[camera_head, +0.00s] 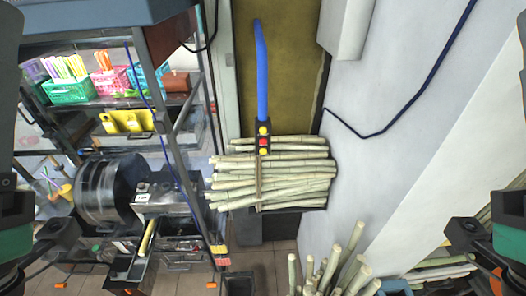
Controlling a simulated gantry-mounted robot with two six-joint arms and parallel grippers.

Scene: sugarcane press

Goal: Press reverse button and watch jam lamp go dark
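A black button box (263,137) hangs from a blue cable (262,70) in front of the cane bundle. It carries a yellow button (263,131), a red button (264,142) and another yellow button (263,152); I cannot tell which one is reverse. The metal press (165,196) stands at the left beside a black drum. I cannot make out a jam lamp. Parts of my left gripper show at the lower left edge and parts of my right gripper at the lower right edge. Both are far from the button box, and their fingertips are not clear.
A cane bundle (285,175) lies behind the button box. Upright canes (335,270) stand at the bottom centre. A shelf frame with colourful baskets (70,90) is at upper left. A pale wall (400,90) fills the right. Tiled floor shows at the bottom.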

